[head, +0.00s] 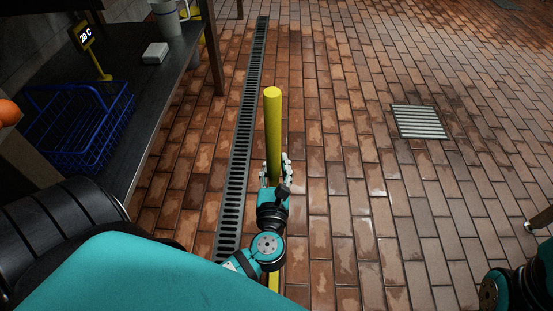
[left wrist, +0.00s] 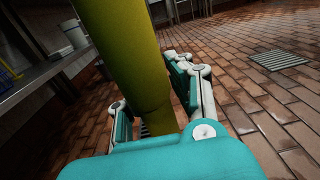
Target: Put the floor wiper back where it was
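The floor wiper shows as a thick yellow handle (head: 273,130) with a rounded top, standing roughly upright in the head view. My left gripper (head: 275,172) has its fingers on both sides of the handle and appears shut on it. In the left wrist view the yellow handle (left wrist: 140,70) runs down between the two pale-and-teal fingers (left wrist: 150,108). A short yellow stretch shows below my left wrist in the head view. The wiper's lower end and head are hidden. My right gripper is not in view; only part of my right arm shows at the lower right.
A dark bench (head: 150,120) on the left holds a blue wire basket (head: 85,125), a yellow sign (head: 90,50), a white block (head: 155,53) and a grey container (head: 168,20). A long drain channel (head: 240,140) and a square grate (head: 419,121) lie in the brick floor, mostly clear.

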